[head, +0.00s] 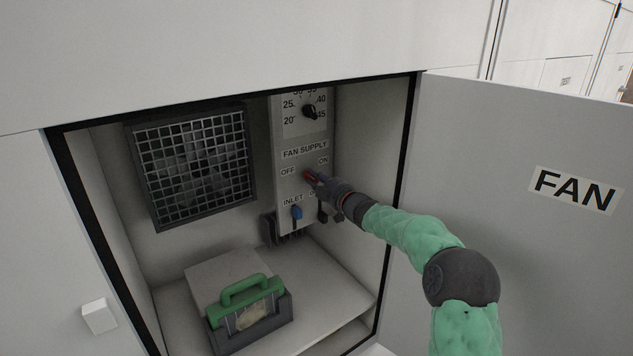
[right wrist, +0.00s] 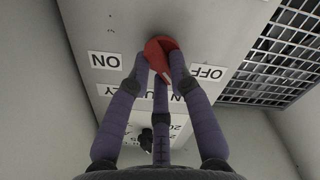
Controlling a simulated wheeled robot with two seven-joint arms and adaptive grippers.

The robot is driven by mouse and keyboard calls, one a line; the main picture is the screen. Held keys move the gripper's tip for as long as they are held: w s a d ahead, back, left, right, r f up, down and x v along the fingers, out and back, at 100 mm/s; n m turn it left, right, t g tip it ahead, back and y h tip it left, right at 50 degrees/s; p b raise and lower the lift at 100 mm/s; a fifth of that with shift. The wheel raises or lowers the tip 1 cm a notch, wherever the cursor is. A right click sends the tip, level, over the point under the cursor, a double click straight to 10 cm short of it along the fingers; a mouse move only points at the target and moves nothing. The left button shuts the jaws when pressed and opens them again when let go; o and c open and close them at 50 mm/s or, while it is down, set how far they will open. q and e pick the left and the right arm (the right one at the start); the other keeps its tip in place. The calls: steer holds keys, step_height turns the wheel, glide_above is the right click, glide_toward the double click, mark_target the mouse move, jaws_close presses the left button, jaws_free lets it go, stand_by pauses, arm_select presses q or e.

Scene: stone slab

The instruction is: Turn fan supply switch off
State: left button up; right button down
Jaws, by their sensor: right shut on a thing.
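The red fan supply switch (head: 308,175) is on the grey control panel (head: 291,215) inside the open cabinet, below the label FAN SUPPLY, between OFF on its left and ON on its right. My right gripper (head: 314,179) reaches in from the right with its fingers on the switch. In the right wrist view, which is upside down, the fingers (right wrist: 160,75) close around the red switch (right wrist: 160,46), with OFF to its right and ON to its left. The fingers partly hide the switch, so I cannot tell its exact setting. My left gripper is not in view.
A fan grille (head: 193,166) is on the back wall. A green-handled box (head: 246,300) stands on the cabinet floor. The open door (head: 530,250) marked FAN is at the right.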

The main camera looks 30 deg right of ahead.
stand_by(0.3)
steer(key=c, duration=1.1)
jaws_free()
steer(key=s, duration=0.8)
steer(key=s+d, duration=0.1)
steer(key=s, duration=0.3)
steer(key=shift+f, duration=0.1)
